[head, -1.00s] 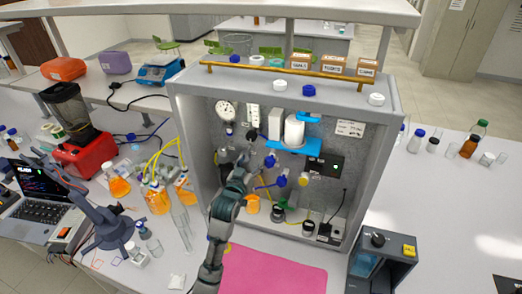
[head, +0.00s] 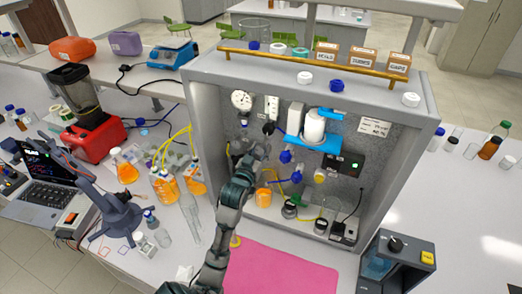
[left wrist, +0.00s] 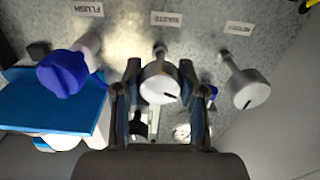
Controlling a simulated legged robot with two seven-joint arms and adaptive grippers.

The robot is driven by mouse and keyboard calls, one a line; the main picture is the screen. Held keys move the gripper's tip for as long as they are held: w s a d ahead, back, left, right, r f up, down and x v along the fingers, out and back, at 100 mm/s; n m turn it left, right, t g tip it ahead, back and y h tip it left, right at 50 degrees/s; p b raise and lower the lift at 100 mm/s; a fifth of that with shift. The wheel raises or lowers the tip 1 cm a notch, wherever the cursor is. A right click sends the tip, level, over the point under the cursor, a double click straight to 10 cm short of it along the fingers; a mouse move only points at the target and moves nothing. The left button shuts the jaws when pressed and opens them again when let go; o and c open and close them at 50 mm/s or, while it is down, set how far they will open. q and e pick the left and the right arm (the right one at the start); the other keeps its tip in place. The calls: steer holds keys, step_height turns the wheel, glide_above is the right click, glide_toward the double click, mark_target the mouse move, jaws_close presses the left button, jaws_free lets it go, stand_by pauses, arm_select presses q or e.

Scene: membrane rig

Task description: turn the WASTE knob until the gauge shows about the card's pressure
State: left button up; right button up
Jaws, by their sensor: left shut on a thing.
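My left gripper (head: 246,150) is at the back panel of the grey rig (head: 318,75), below the round white gauge (head: 241,100). In the left wrist view the gripper (left wrist: 162,105) has one finger on each side of the grey WASTE knob (left wrist: 160,83) and is shut on it. A dark mark shows on the knob's face. The WASTE label (left wrist: 166,19) is upside down above it. The pressure card (head: 375,127) is on the panel's upper right. The gauge's needle and the card's writing are too small to read. My right gripper is not in view.
In the left wrist view, a blue FLUSH knob (left wrist: 63,73) is to the left and another grey knob (left wrist: 248,89) to the right. A blue bracket (head: 313,143) projects from the panel. Flasks with orange liquid (head: 165,187) stand left of the rig. A pink mat (head: 280,270) lies in front.

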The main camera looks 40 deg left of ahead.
arm_select(q)
steer(key=shift+a, duration=0.1)
steer(key=shift+r+m+p, duration=0.2)
steer(key=shift+m+p, duration=0.8)
steer(key=shift+m, duration=0.1)
steer(key=shift+f+m, duration=0.1)
steer(key=shift+m, duration=0.3)
steer(key=shift+f, duration=0.1)
steer(key=o, duration=1.1)
steer(key=shift+o, duration=0.2)
steer(key=shift+s, duration=0.1)
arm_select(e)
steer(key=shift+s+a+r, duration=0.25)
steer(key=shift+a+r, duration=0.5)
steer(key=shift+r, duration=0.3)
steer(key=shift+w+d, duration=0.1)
arm_select(q)
steer(key=v, duration=1.2)
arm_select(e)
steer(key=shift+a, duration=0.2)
